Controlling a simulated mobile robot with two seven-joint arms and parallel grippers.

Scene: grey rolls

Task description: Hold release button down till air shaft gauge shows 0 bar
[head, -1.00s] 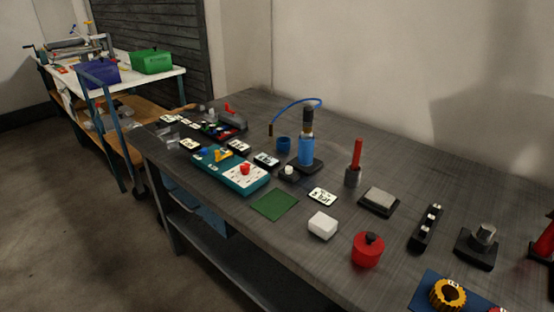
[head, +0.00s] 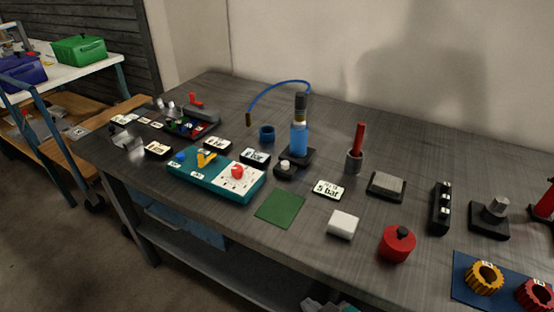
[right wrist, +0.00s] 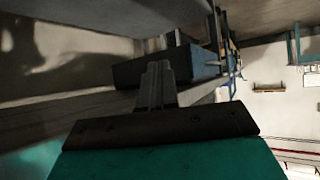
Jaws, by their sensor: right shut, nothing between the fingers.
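A gauge card (head: 327,190) on the dark bench reads 5 bar. A teal panel (head: 185,175) to its left carries a red button (head: 237,171), a blue knob (head: 180,157) and a yellow lever (head: 206,158). A white knob (head: 285,166) on a black base stands by a blue cylinder (head: 299,138). I cannot tell which is the release button. My right gripper (head: 328,304) just shows at the bottom edge, below and in front of the bench, away from these things. In the right wrist view its fingers (right wrist: 157,70) are shut and empty. My left gripper is not in view.
A green square (head: 280,207), a white block (head: 343,224) and a red pot (head: 397,246) lie along the near side. A red-handled tool (head: 359,145) stands upright in a holder. A blue hose (head: 272,87) arches behind. Several cards surround the panel.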

